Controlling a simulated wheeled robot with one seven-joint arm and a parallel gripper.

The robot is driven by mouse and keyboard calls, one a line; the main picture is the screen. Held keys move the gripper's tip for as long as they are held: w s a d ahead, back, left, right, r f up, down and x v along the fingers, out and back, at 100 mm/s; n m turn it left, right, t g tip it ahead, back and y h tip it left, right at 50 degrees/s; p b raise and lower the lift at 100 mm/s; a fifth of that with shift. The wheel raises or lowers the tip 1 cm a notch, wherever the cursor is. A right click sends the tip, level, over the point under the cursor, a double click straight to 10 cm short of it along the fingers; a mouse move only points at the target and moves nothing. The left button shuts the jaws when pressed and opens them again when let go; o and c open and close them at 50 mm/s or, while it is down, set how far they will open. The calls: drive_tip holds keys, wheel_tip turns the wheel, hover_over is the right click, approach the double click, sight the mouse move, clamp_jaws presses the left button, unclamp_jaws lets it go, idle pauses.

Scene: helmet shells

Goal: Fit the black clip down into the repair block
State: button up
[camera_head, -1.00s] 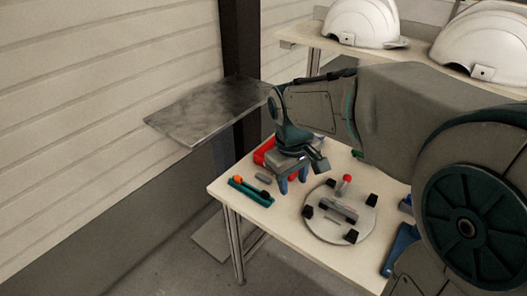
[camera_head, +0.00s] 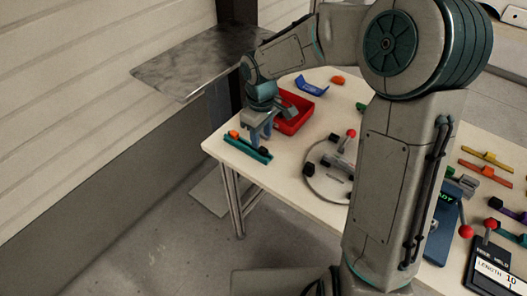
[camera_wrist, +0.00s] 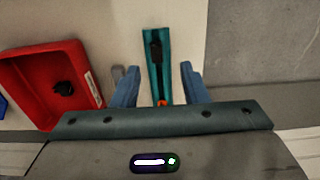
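A small black clip (camera_wrist: 156,50) lies in a narrow teal holder (camera_wrist: 165,75) in the wrist view. The holder also shows at the table's left corner in the head view (camera_head: 236,148). My gripper (camera_head: 261,137) points down over the holder's right part. In the wrist view its two blue fingers (camera_wrist: 160,68) are apart, one on each side of the holder, with nothing gripped. Whether they touch the holder is unclear. A round grey plate (camera_head: 321,186) to the right bears a grey block (camera_head: 334,163), possibly the repair block. My arm hides part of it.
An orange piece (camera_head: 233,134) sits at the holder's left end. A red bin (camera_head: 296,112) beside my gripper contains a dark object (camera_wrist: 62,88). A red-knobbed lever (camera_head: 351,134) stands at the round plate. A dark metal sheet (camera_head: 190,62) juts out behind my gripper.

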sight(263, 149)
drive_tip(key=shift+w+d+f, duration=0.1)
drive_tip(key=shift+f, duration=1.3)
drive_tip(key=shift+d+f, duration=0.1)
drive_tip(key=shift+f, duration=1.25)
clamp_jaws()
